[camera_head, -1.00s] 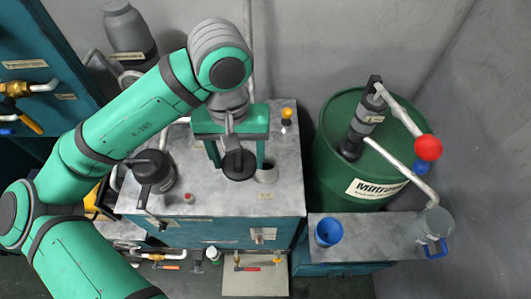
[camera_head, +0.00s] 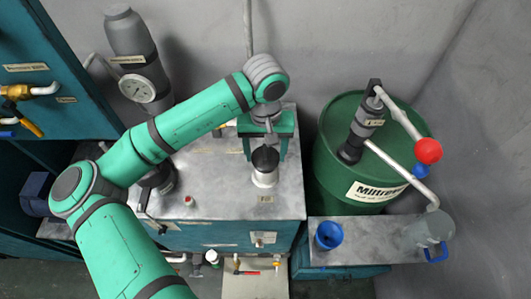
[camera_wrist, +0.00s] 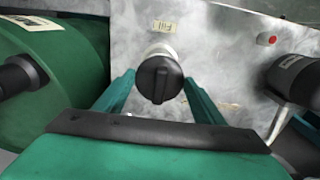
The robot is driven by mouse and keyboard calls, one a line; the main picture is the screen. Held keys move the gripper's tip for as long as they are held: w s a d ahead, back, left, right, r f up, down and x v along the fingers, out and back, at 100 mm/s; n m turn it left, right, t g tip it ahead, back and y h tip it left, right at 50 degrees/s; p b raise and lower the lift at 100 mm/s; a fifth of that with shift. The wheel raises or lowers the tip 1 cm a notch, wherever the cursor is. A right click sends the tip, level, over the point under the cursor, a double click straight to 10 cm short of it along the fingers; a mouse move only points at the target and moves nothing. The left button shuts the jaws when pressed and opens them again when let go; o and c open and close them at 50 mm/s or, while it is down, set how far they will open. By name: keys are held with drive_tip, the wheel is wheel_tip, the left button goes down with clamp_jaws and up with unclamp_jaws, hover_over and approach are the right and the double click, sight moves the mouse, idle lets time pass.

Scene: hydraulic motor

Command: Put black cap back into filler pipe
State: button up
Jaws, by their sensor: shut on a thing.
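The black cap (camera_head: 265,158) is between the fingers of my gripper (camera_head: 266,150), which is shut on it. The cap also shows in the wrist view (camera_wrist: 159,80), with the gripper's green fingers on both sides. The light filler pipe (camera_head: 264,178) stands on the grey metal tank top, just below the cap in the head view. Its pale rim (camera_wrist: 160,50) shows beyond the cap in the wrist view. The cap overlaps much of the pipe opening. I cannot tell whether it is touching or still a little above.
The grey tank top (camera_head: 220,190) carries a small red button (camera_head: 188,200) and a dark fitting (camera_head: 157,178) on the left. A green drum (camera_head: 335,150) with a hand pump stands right.

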sight(266, 152)
drive_tip(key=shift+f, duration=0.4)
drive_tip(key=shift+f, duration=0.1)
drive_tip(key=o, duration=1.1)
wheel_tip(266, 152, up, 12)
drive_tip(key=shift+r, duration=0.1)
